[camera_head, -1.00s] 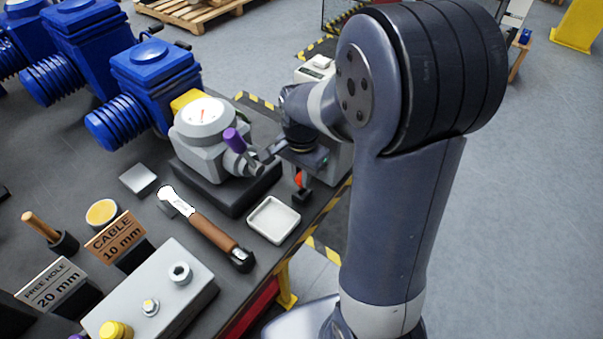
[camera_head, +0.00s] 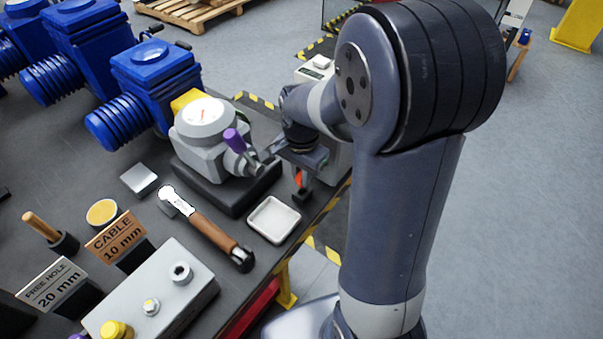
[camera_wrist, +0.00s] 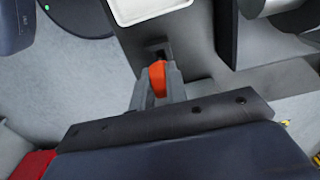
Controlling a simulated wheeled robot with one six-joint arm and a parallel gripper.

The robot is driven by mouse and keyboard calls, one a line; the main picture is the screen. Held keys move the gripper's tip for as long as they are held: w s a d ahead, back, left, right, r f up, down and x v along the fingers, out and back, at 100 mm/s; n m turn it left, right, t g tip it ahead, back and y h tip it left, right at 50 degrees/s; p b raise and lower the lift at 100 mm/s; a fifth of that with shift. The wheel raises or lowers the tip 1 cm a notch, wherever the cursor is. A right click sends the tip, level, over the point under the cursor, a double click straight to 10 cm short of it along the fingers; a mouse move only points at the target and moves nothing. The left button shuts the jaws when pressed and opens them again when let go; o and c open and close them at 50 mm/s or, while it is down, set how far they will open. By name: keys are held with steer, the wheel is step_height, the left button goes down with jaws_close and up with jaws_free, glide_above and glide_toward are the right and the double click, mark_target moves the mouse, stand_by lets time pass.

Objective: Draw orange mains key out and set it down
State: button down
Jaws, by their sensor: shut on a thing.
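The orange mains key (camera_wrist: 157,80) is held between the two grey fingers of my gripper (camera_wrist: 158,88) in the wrist view. In the head view the key (camera_head: 299,179) shows as a small orange upright piece below my gripper (camera_head: 298,170). A black key holder (camera_head: 302,195) stands directly under it near the bench's right edge. In the wrist view a dark opening (camera_wrist: 154,52) lies just beyond the key. I cannot tell whether the key's lower end is still inside the holder.
A white tray (camera_head: 250,217) lies close to the left of the holder, empty. The grey valve actuator (camera_head: 205,147) with a purple handle (camera_head: 235,141) stands behind it. A brown-handled tool (camera_head: 214,233) lies left of the tray. The bench edge is close on the right.

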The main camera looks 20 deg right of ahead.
steer(key=shift+f+b, duration=1.2)
steer(key=shift+f, duration=0.4)
steer(key=c, duration=1.3)
jaws_free()
steer(key=shift+c, duration=0.2)
steer(key=shift+r, duration=0.1)
step_height(320, 180, up, 11)
steer(key=shift+f, duration=0.2)
